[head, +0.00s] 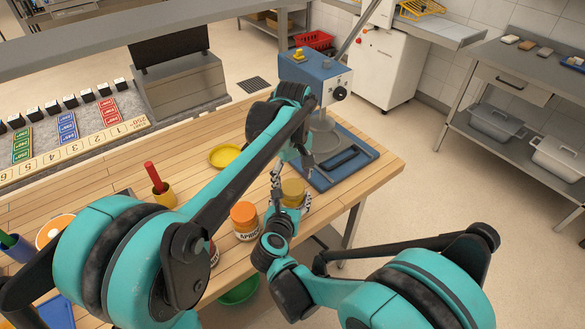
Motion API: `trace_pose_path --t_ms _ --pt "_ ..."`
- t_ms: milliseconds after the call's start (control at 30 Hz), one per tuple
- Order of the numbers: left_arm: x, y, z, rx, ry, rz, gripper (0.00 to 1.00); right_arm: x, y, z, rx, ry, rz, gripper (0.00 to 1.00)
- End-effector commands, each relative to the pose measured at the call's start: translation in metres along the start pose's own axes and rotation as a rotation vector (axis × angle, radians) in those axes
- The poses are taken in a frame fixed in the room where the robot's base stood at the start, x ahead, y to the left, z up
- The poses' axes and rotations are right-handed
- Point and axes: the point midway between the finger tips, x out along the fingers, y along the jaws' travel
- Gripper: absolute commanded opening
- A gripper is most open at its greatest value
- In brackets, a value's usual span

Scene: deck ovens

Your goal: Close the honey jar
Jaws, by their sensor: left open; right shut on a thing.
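A small jar with a yellow-tan top (292,188), which looks like the honey jar, stands near the front right edge of the wooden table. My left gripper (291,174) reaches down from above, open, with its fingers around or just above the jar's top. My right gripper (288,209) comes in low from the front and is shut on the jar. The fingers hide much of the jar. I cannot tell whether the top is a lid sitting on it or how it is seated.
An orange-topped jar labelled apricot (245,220) stands just left of the grippers. A yellow dish (225,156), a yellow pot with a red handle (161,188) and a blue tray (335,172) under a blue machine (312,78) are nearby. The table's right edge (385,185) is close.

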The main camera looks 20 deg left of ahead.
Motion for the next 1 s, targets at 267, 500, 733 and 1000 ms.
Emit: trace_pose_path --t_ms 267,500,733,1000 --pt "0.0150 -0.0002 0.0001 0.000 0.000 0.000 0.73 0.0001 -0.0001 -0.0001 0.000 0.000 0.000 0.00" --pt "0.0149 -0.0002 0.0001 0.000 0.000 0.000 0.65 0.0001 -0.0001 -0.0001 0.000 0.000 0.000 0.00" --pt "0.0149 -0.0002 0.0002 0.000 0.000 0.000 0.21 0.0001 -0.0001 -0.0001 0.000 0.000 0.000 0.00" --pt "0.0151 -0.0002 0.0001 0.157 0.000 0.000 0.21 0.0001 -0.0001 0.0000 0.000 0.000 0.000 0.00"
